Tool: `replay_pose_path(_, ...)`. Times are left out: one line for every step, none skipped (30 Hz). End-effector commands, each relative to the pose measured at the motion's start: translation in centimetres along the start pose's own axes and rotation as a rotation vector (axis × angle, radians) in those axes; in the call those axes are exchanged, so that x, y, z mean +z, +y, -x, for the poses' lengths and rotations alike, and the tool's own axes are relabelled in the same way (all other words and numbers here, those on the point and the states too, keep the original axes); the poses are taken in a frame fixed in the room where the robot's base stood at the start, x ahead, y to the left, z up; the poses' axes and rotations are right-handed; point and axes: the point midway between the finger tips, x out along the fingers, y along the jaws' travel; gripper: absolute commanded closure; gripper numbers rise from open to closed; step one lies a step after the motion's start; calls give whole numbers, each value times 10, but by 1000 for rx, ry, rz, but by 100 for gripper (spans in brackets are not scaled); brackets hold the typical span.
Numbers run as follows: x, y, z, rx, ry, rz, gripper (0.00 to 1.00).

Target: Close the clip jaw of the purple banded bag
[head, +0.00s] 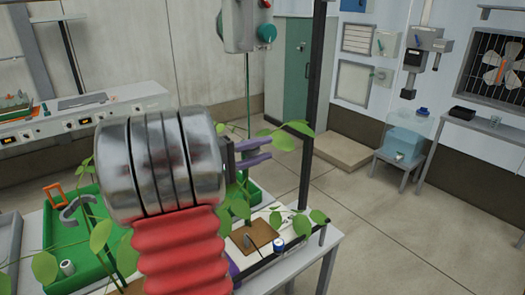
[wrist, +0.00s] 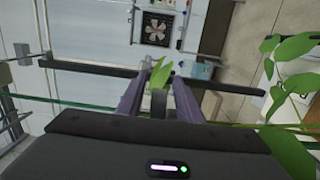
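My gripper (head: 262,149) has two purple fingers, held apart, above the plant table in the head view. In the wrist view its fingers (wrist: 159,80) show with a gap between them. A dark grey piece (wrist: 158,104) and a green leaf (wrist: 160,76) show in that gap; I cannot tell whether the fingers touch either, or what the grey piece is. I cannot make out the purple banded bag or its clip jaw in either view. A small purple patch (head: 234,270) shows beside my arm, which hides part of the table.
A black post (head: 312,110) rises behind the table, close to my gripper; a dark bar (wrist: 85,71) crosses the wrist view. Leafy plants (head: 290,130) surround the gripper. A green tray (head: 85,225) and a brown square (head: 252,237) are on the table. Open floor lies right.

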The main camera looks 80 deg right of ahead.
Motion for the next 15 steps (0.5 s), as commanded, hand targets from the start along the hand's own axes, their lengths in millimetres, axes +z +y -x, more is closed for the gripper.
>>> replay_pose_path(0, 0, -3, 0, -1, 0, 67)
replay_pose_path(0, 0, -4, 0, -1, 0, 67)
replay_pose_path(0, 0, -4, 0, -1, 0, 67)
replay_pose_path(0, 0, -5, 0, -1, 0, 67)
replay_pose_path(0, 0, -5, 0, 0, 0, 67)
replay_pose_path(0, 0, -5, 0, 0, 0, 67)
replay_pose_path(0, 0, -4, 0, 0, 0, 67)
replay_pose_path(0, 0, -4, 0, 0, 0, 67)
replay_pose_path(0, 0, -4, 0, 0, 0, 67)
replay_pose_path(0, 0, -4, 0, 0, 0, 67)
replay_pose_path(0, 0, -4, 0, 0, 0, 68)
replay_pose_path(0, 0, -4, 0, 0, 0, 71)
replay_pose_path(0, 0, -4, 0, 0, 0, 73)
replay_pose_path(0, 0, -4, 0, 0, 0, 75)
replay_pose_path(0, 0, -4, 0, 0, 0, 78)
